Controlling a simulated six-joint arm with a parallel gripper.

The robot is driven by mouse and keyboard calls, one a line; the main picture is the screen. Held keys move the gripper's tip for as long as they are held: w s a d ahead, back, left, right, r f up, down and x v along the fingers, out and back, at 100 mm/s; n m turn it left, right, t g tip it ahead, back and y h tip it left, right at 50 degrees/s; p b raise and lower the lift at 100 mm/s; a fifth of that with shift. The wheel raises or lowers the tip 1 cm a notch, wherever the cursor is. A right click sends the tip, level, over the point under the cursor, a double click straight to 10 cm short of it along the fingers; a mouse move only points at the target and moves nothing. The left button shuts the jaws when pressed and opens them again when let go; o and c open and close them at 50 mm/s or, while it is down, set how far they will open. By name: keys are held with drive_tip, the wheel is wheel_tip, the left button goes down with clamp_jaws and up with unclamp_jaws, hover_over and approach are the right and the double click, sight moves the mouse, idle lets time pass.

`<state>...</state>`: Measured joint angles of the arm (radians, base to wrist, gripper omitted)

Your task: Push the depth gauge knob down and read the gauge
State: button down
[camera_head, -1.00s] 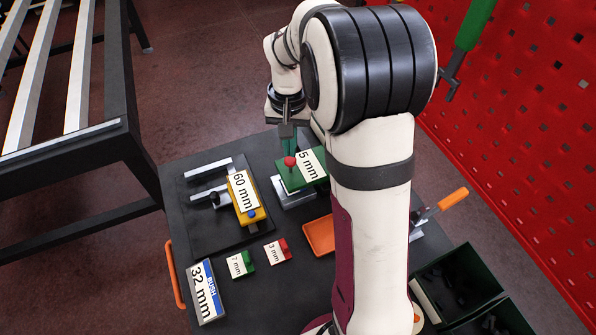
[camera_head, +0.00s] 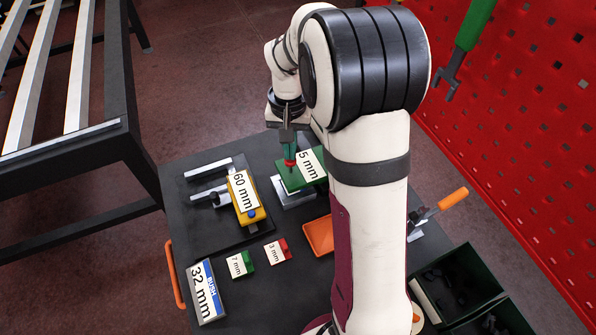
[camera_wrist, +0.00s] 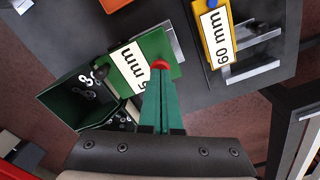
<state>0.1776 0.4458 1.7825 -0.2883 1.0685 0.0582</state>
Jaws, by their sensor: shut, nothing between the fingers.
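The depth gauge is a green block (camera_head: 285,178) with a white "5 mm" label and a red knob (camera_head: 290,163), on a metal plate (camera_head: 297,200). My gripper (camera_head: 289,152) points straight down over the knob, its teal fingers shut and empty. In the wrist view the fingers (camera_wrist: 161,85) end at the red knob (camera_wrist: 160,65), with the green block (camera_wrist: 130,72) around it. The fingertips meet or overlap the knob in both views; I cannot tell whether they press on it. My arm hides the right part of the gauge in the head view.
A yellow "60 mm" block (camera_head: 252,214) stands left of the gauge among metal bars. Small green "7 mm" (camera_head: 240,264) and red "3 mm" (camera_head: 278,251) pieces, an orange tray (camera_head: 318,236) and a "32 mm" block (camera_head: 206,291) lie nearer. Dark green bins (camera_head: 462,283) stand at right.

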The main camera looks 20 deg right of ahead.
drive_tip(key=shift+f, duration=0.85)
idle(0.6)
drive_tip(key=shift+r, duration=3.5)
